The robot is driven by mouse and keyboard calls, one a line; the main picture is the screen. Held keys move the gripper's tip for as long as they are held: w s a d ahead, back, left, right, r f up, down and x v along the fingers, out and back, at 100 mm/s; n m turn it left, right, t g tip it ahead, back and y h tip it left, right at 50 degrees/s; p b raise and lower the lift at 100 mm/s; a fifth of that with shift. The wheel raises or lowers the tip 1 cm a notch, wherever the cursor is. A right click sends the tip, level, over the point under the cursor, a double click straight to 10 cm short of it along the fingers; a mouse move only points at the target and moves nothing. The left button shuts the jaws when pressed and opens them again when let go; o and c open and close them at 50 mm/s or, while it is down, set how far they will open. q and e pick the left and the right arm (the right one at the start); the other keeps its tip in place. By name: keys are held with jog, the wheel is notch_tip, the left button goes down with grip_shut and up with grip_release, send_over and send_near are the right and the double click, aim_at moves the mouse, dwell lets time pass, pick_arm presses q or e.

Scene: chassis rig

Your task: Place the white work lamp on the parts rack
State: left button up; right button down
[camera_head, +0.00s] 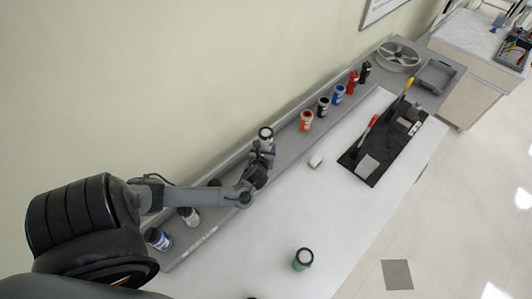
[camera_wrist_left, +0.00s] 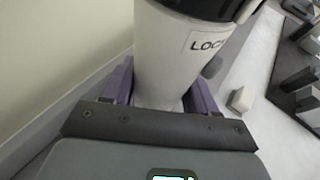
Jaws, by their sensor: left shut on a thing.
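The white work lamp (camera_head: 265,133) appears as a white cylinder with a black top. My left gripper (camera_head: 263,153) is shut on it and holds it upright over the long grey parts rack (camera_head: 290,138) by the wall. I cannot tell whether its base touches the rack. In the left wrist view the lamp (camera_wrist_left: 180,55) stands between the purple fingers of the gripper (camera_wrist_left: 155,92), with part of a label reading "LOC" visible. Its lower end is hidden by the gripper. My right gripper is out of view.
Orange (camera_head: 306,120), blue (camera_head: 337,94), red (camera_head: 352,81) and dark cylinders stand along the rack to the right. Others (camera_head: 188,216) stand at its left end. A green one (camera_head: 302,259) and a small white block (camera_head: 315,161) are on the white table (camera_head: 270,225). A black tool mat (camera_head: 385,143) lies right.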

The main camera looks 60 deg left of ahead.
pick_arm(q)
jog(key=shift+f, duration=1.45)
jog(key=shift+f, duration=0.15)
jog(key=o, duration=1.3)
jog(key=shift+c, duration=0.2)
